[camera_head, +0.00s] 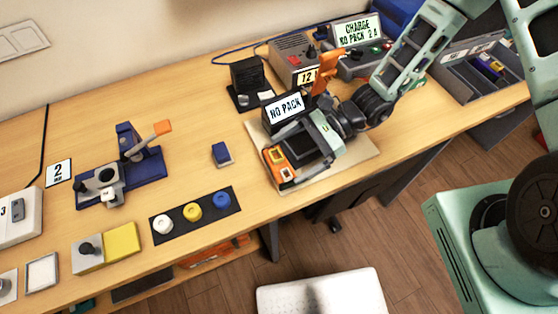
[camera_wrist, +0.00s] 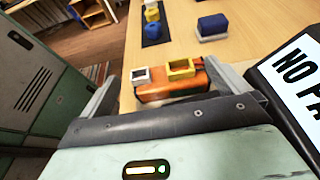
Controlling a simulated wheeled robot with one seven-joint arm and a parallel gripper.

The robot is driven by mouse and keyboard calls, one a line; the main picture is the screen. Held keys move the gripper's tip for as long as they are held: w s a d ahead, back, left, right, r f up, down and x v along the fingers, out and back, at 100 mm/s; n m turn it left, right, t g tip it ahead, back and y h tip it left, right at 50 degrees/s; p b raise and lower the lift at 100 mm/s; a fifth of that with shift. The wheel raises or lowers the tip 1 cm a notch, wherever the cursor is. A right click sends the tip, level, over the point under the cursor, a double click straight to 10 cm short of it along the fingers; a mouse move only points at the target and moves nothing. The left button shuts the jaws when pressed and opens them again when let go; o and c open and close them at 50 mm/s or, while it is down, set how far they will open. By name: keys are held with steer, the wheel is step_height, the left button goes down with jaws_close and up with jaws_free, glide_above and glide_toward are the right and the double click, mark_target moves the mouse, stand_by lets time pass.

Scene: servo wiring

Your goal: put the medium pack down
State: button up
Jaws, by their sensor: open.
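An orange pack (camera_head: 277,166) with a yellow and a white socket on it lies at the left edge of a pale board (camera_head: 322,181). I take it to be the medium pack. In the wrist view the orange pack (camera_wrist: 172,90) sits between my gripper's two fingers (camera_wrist: 163,82), with a gap visible at the left finger. My gripper (camera_head: 284,168) is open and low over the board. Its fingers and body hide part of the pack, and I cannot tell whether a finger touches it.
A device (camera_head: 284,109) reading "NO PACK" stands close behind my gripper. A blue block (camera_head: 222,154) and a dark strip (camera_head: 178,224) with white, yellow and blue pieces lie to the left. A charger (camera_head: 357,38) stands behind. Bare table lies left of the board.

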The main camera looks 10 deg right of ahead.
steer(key=shift+x, duration=0.95)
steer(key=c, duration=1.4)
